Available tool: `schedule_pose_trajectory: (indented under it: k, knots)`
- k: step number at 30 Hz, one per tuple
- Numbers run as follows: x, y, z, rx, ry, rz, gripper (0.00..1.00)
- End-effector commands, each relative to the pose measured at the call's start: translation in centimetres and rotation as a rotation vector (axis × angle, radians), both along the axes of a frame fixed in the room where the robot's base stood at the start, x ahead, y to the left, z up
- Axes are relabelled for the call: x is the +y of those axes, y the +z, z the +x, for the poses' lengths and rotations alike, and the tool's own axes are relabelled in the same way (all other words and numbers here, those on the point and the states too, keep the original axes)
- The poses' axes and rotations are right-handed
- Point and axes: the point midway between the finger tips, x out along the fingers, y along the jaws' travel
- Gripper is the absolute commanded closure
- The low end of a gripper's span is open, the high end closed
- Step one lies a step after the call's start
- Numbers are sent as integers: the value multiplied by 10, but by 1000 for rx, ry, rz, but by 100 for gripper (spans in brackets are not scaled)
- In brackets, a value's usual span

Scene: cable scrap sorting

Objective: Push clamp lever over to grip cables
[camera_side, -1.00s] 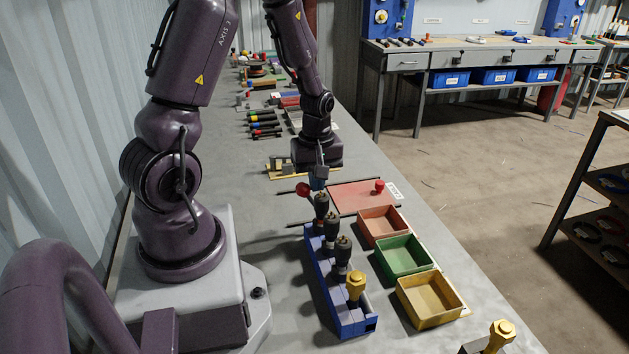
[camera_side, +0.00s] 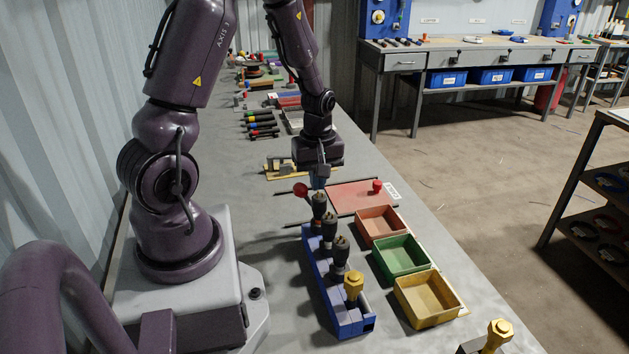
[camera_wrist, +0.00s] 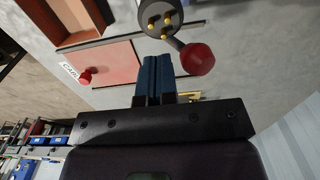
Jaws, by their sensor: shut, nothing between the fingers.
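The clamp is a long blue block (camera_side: 335,295) on the bench, with several dark upright cable ends standing in a row along it. Its lever ends in a red ball knob (camera_side: 300,189), at the far end of the block, leaning to the left. In the wrist view the lever's red knob (camera_wrist: 197,58) is just right of my fingertips, beside the far cable end (camera_wrist: 160,18) with its small yellow cores. My gripper (camera_side: 318,183) points down by the far end of the clamp, shut and empty. Its blue fingers (camera_wrist: 154,75) look close to the knob; whether they touch is unclear.
Orange (camera_side: 381,222), green (camera_side: 402,255) and yellow (camera_side: 428,297) bins stand right of the clamp. A yellow hex-headed piece (camera_side: 354,285) tops its near end. A red board (camera_side: 350,197) with another red knob (camera_side: 376,186) lies beyond. Bench left of the clamp is clear.

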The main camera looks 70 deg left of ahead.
Motion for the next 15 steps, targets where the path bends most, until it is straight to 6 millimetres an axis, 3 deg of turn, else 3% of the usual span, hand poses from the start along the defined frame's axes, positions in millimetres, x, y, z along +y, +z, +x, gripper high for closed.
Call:
schedule_pose_trajectory:
  k: [9, 15]
  knots:
    - [0, 40, 1, -7, -1, 4, 100]
    - [0, 55, 1, -5, 0, 2, 100]
